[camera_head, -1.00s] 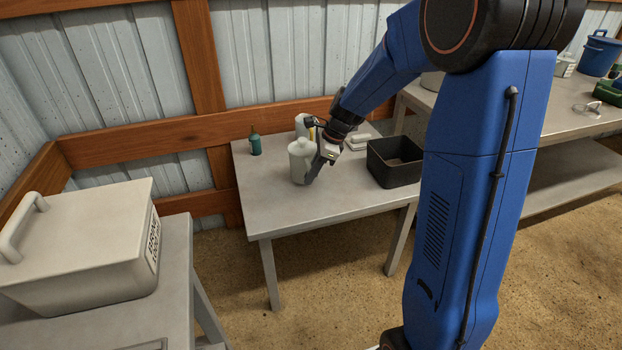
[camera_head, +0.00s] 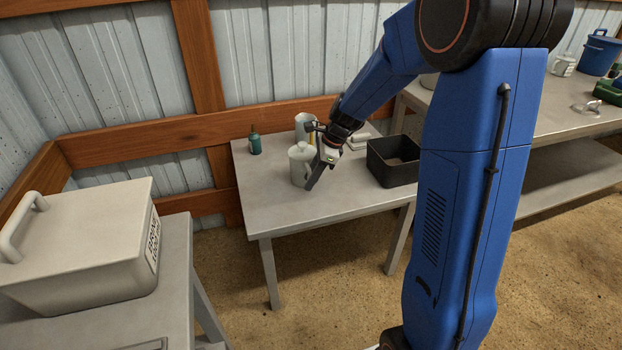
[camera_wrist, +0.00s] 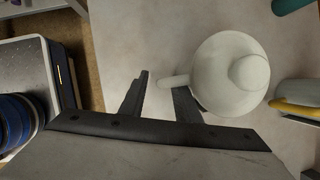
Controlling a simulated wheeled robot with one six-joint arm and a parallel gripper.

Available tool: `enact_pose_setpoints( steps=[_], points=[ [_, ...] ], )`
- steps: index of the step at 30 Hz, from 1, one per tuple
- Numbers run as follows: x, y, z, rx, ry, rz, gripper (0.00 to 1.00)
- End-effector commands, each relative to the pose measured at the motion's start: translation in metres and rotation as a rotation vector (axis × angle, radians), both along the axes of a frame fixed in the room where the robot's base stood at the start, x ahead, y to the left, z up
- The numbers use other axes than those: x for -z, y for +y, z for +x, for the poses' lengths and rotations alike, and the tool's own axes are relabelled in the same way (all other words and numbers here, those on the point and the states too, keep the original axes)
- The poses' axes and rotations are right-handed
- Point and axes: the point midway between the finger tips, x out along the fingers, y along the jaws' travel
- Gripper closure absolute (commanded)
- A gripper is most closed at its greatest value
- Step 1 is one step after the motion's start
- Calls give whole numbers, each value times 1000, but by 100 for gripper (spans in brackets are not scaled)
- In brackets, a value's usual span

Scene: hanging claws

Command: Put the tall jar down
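The tall jar (camera_head: 301,168) is a pale, lidded jar with a round knob. It stands upright on the grey table (camera_head: 270,212), near its middle. My gripper (camera_head: 315,176) is at the jar's right side, low by the table. In the wrist view my gripper's fingers (camera_wrist: 160,84) are spread apart.
A grey container (camera_head: 304,124) with something yellow stands close behind the jar. A teal bottle (camera_head: 255,144) is at the back left. A black bin (camera_head: 394,172) and a pale stacked item (camera_head: 358,141) are to the right. The table's front left is clear.

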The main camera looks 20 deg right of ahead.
Motion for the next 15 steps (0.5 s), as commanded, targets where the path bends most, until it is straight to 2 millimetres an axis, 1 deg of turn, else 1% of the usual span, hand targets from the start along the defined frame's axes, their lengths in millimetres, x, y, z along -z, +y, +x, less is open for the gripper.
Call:
enact_pose_setpoints(
  steps=[5,15],
  points=[
    [-20,-9,-2,2,-3,0,71],
    [-79,-33,-11,1,-3,-1,71]
  ],
)
